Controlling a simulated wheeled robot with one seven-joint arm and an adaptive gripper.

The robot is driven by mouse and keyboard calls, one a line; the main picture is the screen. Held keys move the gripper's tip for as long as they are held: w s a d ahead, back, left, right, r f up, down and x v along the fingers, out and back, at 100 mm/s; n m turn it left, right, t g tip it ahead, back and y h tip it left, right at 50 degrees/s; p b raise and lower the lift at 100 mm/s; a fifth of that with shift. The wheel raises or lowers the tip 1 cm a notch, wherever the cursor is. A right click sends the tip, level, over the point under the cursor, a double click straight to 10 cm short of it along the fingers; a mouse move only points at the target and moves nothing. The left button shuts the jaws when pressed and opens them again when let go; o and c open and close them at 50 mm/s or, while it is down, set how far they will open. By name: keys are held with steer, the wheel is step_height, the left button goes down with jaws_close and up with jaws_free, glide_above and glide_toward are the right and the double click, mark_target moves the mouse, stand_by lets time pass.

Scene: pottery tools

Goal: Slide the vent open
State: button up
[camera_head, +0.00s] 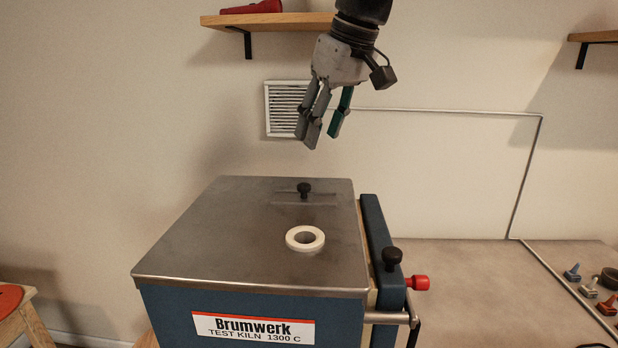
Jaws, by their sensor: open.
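The kiln (255,215) has a flat steel lid, with a small black knob (304,188) on a thin plate or slot (322,199) towards the back. In front of the knob is a white ring (291,239) around a round opening; how deep it goes is unclear. Which part is the sliding vent is not labelled. My gripper (322,138) hangs above and behind the lid, fingers pointing down, open and empty. It is apart from the knob and touches nothing.
A slatted wall grille (281,108) is behind my gripper. The kiln's right side has another black knob (391,257) and a red knob (419,282). A wooden shelf (275,20) is above left. Small tools (588,288) lie at the right; the bench between is clear.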

mark_target(305, 185)
steer(key=x, duration=1.1)
steer(key=shift+w+f, duration=0.1)
steer(key=shift+f, duration=0.15)
jaws_close()
